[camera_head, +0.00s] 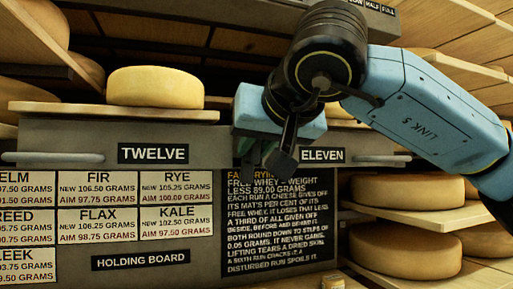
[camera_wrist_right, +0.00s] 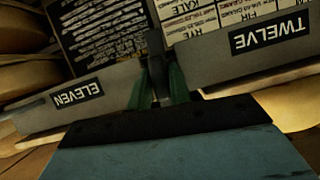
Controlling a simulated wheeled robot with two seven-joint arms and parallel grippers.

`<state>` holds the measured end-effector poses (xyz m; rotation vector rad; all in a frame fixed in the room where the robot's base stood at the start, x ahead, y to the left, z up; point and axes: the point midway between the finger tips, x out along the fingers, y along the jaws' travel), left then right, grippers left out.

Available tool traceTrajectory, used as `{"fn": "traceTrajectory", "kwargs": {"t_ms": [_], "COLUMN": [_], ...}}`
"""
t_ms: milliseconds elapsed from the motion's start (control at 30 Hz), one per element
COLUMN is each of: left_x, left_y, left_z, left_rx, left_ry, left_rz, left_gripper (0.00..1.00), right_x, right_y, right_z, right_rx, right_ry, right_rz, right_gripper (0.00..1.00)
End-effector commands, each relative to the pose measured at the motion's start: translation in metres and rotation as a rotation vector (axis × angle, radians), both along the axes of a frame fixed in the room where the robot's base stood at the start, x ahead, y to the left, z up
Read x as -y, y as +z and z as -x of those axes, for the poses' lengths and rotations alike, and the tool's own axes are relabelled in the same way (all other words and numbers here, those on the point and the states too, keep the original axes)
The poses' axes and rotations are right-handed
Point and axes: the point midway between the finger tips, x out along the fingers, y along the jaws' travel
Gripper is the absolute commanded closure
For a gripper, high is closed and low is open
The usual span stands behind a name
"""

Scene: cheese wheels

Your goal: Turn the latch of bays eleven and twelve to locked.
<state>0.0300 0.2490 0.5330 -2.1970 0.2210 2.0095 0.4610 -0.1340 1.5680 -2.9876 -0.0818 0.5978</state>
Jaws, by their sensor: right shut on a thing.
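The label TWELVE (camera_head: 153,153) and the label ELEVEN (camera_head: 322,155) sit on a grey front panel; in the wrist view they appear upside down, TWELVE (camera_wrist_right: 270,38) at right and ELEVEN (camera_wrist_right: 78,93) at left. My right gripper (camera_head: 284,160) is between the two labels, close against the panel. In the wrist view its green fingers (camera_wrist_right: 160,92) are closed on a dark upright piece, apparently the latch (camera_wrist_right: 155,45). In the head view the gripper mostly hides the latch, so I cannot tell whether it stands at locked. My left gripper is in neither view.
A cheese wheel (camera_head: 155,87) sits on a wooden shelf (camera_head: 110,110) above TWELVE. The holding board's weight cards (camera_head: 98,222) and a black notice (camera_head: 278,225) are below. More wheels (camera_head: 405,250) lie on shelves at right, near my right arm.

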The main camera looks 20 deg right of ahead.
Motion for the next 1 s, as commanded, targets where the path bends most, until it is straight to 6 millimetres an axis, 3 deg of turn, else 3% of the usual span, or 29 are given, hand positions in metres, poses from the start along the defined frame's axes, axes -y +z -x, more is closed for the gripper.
{"fn": "traceTrajectory", "kwargs": {"t_ms": [1000], "left_x": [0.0], "left_y": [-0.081], "left_z": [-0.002], "left_rx": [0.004], "left_ry": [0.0], "left_rz": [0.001], "left_gripper": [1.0], "right_x": [0.004], "right_y": [-0.007], "right_z": [0.0], "right_rx": [-0.032], "right_ry": [0.0], "right_rz": [-0.932], "right_gripper": [1.0]}}
